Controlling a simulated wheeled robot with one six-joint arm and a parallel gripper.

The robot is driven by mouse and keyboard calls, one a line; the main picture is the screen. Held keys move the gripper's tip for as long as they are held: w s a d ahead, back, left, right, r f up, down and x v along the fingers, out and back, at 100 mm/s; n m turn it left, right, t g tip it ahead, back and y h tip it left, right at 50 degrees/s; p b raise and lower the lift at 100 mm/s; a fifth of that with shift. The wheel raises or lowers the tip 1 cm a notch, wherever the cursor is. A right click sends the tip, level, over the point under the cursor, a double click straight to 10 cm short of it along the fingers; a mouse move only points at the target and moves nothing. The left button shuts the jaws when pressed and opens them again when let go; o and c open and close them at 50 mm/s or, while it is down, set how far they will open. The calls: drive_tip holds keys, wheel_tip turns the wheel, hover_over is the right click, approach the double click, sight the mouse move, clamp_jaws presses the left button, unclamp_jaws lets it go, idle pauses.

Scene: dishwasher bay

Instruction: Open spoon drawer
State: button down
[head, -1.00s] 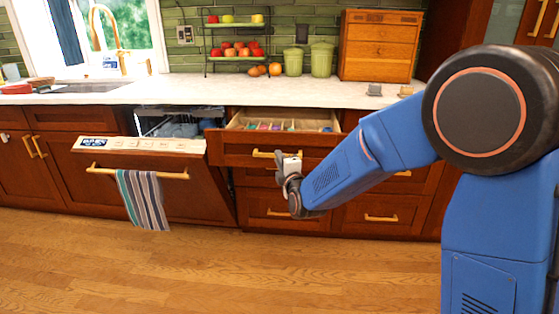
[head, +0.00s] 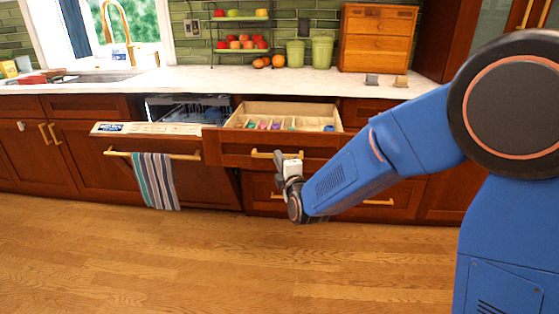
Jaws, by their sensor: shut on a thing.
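The spoon drawer (head: 226,148) is the top drawer right of the dishwasher. It is pulled out, and small coloured things lie in its divided wooden inside. Its gold bar handle (head: 262,154) is on the front face. My gripper (head: 284,161) is at the right part of this handle, shut on it. The fingertips are small in view and partly hidden by the white gripper body.
The dishwasher door (head: 160,129) is partly open left of the drawer, with a striped towel (head: 156,182) on its bar. Shut drawers with gold handles are below and to the right. The wooden floor (head: 150,260) in front is clear.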

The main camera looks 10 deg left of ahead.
drive_tip(key=c, duration=1.8)
unclamp_jaws()
drive_tip(key=shift+o, duration=0.2)
drive_tip(key=v, duration=1.2)
